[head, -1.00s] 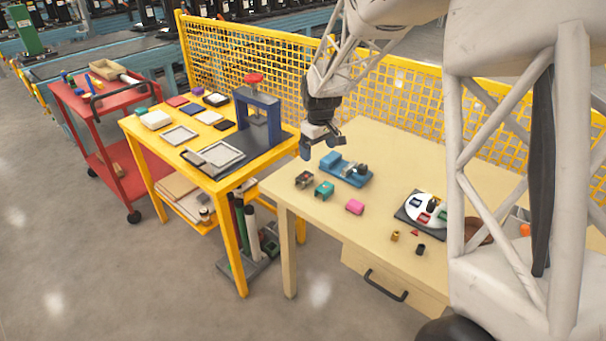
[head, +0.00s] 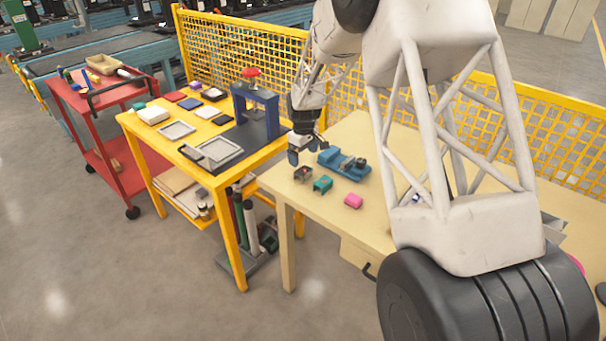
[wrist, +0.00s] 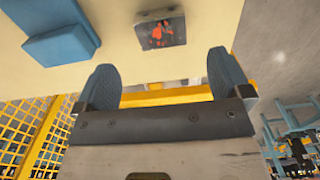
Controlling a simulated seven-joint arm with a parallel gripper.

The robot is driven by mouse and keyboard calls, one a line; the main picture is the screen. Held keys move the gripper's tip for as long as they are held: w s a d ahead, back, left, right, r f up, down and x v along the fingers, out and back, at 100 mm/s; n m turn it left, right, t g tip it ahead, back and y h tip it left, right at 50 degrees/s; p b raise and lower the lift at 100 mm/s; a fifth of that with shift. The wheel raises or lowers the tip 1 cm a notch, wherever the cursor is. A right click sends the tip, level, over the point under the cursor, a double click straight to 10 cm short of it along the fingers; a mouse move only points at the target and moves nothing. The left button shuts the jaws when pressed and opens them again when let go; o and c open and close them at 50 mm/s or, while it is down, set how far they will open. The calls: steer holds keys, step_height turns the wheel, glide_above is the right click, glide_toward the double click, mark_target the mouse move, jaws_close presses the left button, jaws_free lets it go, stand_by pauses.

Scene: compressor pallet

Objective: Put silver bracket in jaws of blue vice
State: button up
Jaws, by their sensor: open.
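A small grey, silver-looking block (head: 303,173), apparently the bracket, lies on the beige table near its left end. In the wrist view the same block (wrist: 161,30) shows orange-red patches and lies beyond the fingertips, roughly between them sideways. The blue vice (head: 336,160) stands behind and to the right of it; part of a blue body shows at upper left in the wrist view (wrist: 60,38). My gripper (head: 305,152) hangs above the table just behind the block, left of the vice. Its two blue fingers (wrist: 162,68) are apart, with nothing between them.
A yellow bench (head: 225,175) with a blue press (head: 262,112) stands at left. Yellow mesh fencing (head: 225,48) runs behind. My arm covers the table's right part.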

mark_target(303, 170)
steer(key=shift+f, duration=0.1)
steer(key=shift+f, duration=1.2)
steer(key=shift+f, duration=0.1)
steer(key=shift+f, duration=2.5)
steer(key=shift+c, duration=0.3)
steer(key=c, duration=1.1)
steer(key=shift+o, duration=0.2)
